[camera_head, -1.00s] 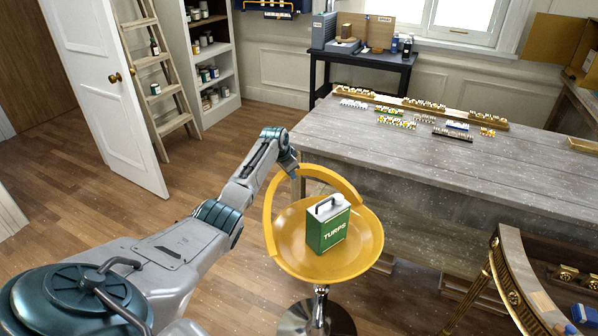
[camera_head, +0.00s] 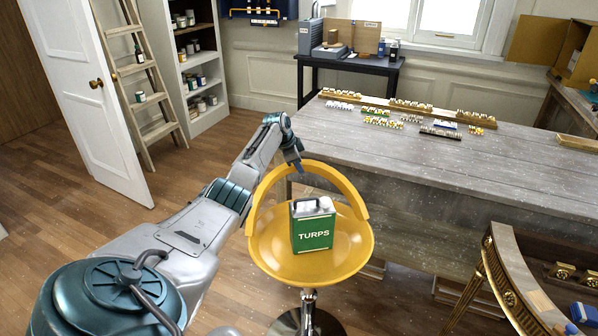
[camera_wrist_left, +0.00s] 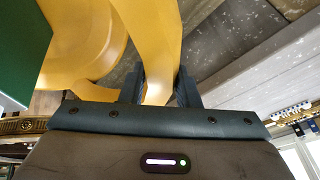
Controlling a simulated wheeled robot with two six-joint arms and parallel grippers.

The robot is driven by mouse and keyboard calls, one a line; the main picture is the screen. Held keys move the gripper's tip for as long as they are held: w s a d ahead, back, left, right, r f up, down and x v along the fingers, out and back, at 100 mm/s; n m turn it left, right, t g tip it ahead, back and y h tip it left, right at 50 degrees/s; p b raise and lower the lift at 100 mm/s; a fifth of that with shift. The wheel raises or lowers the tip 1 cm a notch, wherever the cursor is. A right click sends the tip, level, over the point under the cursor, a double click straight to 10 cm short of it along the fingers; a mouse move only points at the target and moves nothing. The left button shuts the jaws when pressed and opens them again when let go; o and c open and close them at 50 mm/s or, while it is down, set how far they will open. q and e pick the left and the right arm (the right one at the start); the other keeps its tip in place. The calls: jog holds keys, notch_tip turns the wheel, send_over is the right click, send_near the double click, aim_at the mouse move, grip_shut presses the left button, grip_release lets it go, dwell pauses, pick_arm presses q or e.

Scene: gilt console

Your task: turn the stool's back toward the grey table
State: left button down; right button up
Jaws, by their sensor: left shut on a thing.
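The yellow stool (camera_head: 335,262) has a round seat on a chrome post, with a curved yellow backrest (camera_head: 335,180) along its far side. The backrest arcs from the seat's left edge over the far side to its right edge, close to the near edge of the grey table (camera_head: 410,160). My left gripper (camera_head: 293,168) is at the top of the backrest. In the left wrist view my gripper (camera_wrist_left: 158,90) is shut with the yellow backrest between its fingers. A green TURPS can (camera_head: 312,238) stands upright on the seat. My right gripper is not in view.
A gilt console (camera_head: 508,290) stands at the lower right. Rows of small pieces lie on the grey table's far part. A white door (camera_head: 95,90), a ladder (camera_head: 135,75) and shelves are at the left. Wooden floor is open left of the stool.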

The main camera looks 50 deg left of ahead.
aim_at(312, 163)
pick_arm(q)
jog(key=shift+w+d+f+m+h+b, duration=0.15)
jog(key=shift+w+d+m+b, duration=0.2)
jog(key=shift+w+b, duration=0.25)
jog(key=shift+w+d+r+m+h+b, duration=0.15)
jog(key=shift+w+d+m+b, duration=0.1)
jog(key=shift+w+d+b, duration=0.25)
jog(key=shift+w+d+m+h+b, duration=0.3)
jog(key=shift+w+d+m+b, duration=0.3)
jog(key=shift+b, duration=0.45)
jog(key=shift+w+d, duration=0.1)
jog(key=shift+w, duration=0.15)
jog(key=shift+r, duration=0.1)
jog(key=c, duration=1.1)
grip_release()
